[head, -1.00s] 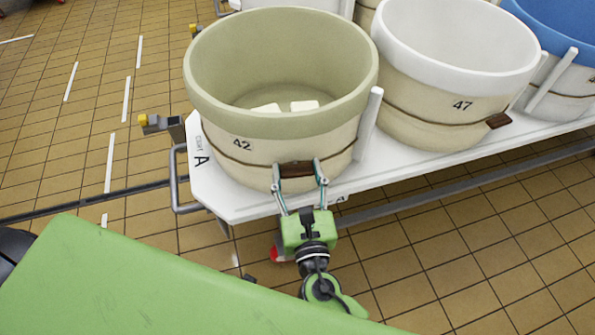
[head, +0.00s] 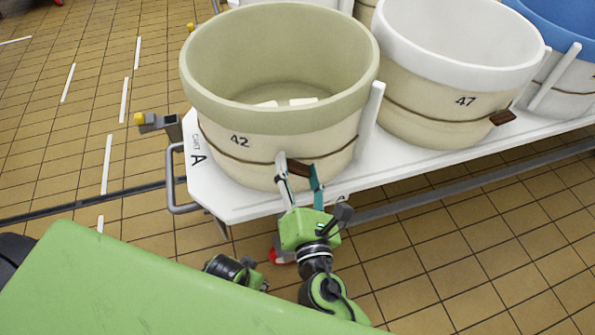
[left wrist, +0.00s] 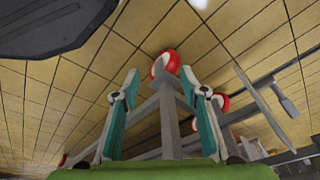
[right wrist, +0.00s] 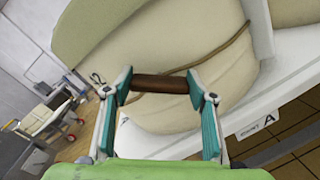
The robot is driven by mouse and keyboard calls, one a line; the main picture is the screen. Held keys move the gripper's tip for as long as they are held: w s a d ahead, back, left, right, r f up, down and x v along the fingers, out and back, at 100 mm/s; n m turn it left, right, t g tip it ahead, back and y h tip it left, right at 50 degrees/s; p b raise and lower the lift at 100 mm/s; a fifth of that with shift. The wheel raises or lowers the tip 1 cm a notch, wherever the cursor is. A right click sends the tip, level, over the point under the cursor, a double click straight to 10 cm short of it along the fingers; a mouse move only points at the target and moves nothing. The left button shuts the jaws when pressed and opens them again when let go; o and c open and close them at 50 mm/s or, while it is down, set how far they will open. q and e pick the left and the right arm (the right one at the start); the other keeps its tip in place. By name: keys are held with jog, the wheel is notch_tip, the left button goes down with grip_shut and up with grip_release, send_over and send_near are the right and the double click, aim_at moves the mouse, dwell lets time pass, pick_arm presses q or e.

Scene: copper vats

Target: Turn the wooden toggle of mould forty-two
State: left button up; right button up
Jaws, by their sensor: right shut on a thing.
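Mould forty-two (head: 230,165) is a cream tub with a greenish rim, standing at the near left end of a white cart. Its number is on the front wall. Its dark brown wooden toggle (head: 300,169) sits on the thin cord around the wall, tilted with its right end lower. My right gripper (head: 298,168) is shut on the toggle. The right wrist view shows the toggle (right wrist: 160,84) spanning between the two fingertips. My left gripper (left wrist: 160,84) is open and empty, low near the cart's underside frame and wheels.
A second tub marked 47 (head: 455,65), with its own brown toggle (head: 503,117), stands to the right on the white cart (head: 215,200). A blue tub (head: 565,25) is beyond. A handle bar (head: 172,180) juts from the cart's left end. Tiled floor lies in front.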

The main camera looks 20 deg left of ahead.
jog(key=m, duration=0.2)
jog(key=m+b, duration=0.1)
jog(key=m, duration=0.2)
jog(key=m+b, duration=0.1)
jog(key=m, duration=0.2)
jog(key=shift+d+f, duration=0.1)
jog(key=shift+f, duration=0.15)
pick_arm(q)
jog(key=w+b+v, duration=0.1)
jog(key=w+v, duration=0.1)
jog(key=v, duration=0.9)
jog(key=shift+w+r+t, duration=0.25)
jog(key=shift+r+t, duration=0.05)
jog(key=shift+r, duration=0.25)
pick_arm(e)
jog(key=shift+m, duration=1.3)
jog(key=o, duration=1.1)
jog(key=v, duration=1.2)
jog(key=shift+w, duration=0.1)
